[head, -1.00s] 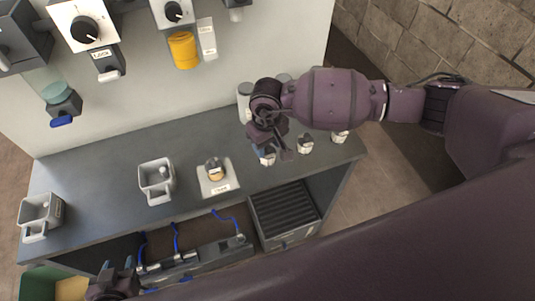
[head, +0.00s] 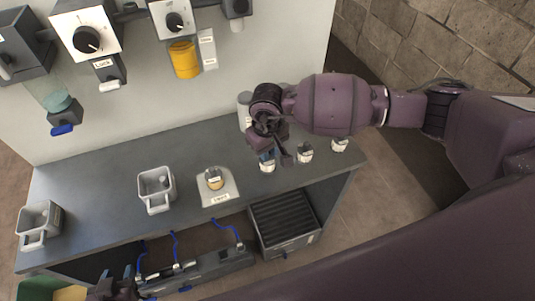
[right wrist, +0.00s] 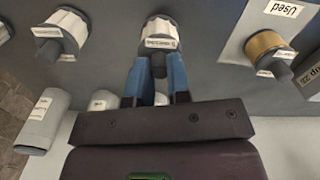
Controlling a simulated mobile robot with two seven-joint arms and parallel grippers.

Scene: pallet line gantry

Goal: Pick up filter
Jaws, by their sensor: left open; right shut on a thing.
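White filters stand in a row at the right of the grey counter: the near one (head: 267,166), a middle one (head: 305,153) and a far one (head: 339,145). My right gripper (head: 268,154) reaches down over the near filter. In the right wrist view its blue fingers (right wrist: 158,80) are shut on this white, labelled filter (right wrist: 158,32), which appears to still stand on the counter. A tan filter (head: 215,181) stands on a pale pad marked Used; it also shows in the right wrist view (right wrist: 266,44). My left gripper (head: 117,275) is open and low at the front left.
Two grey, handled containers stand on the counter, one near the middle (head: 155,204) and one at the left (head: 29,239). A ribbed grey bin (head: 284,243) sits below the front edge. Pale cylinders (head: 244,98) stand behind my right gripper. Wall units with dials hang above.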

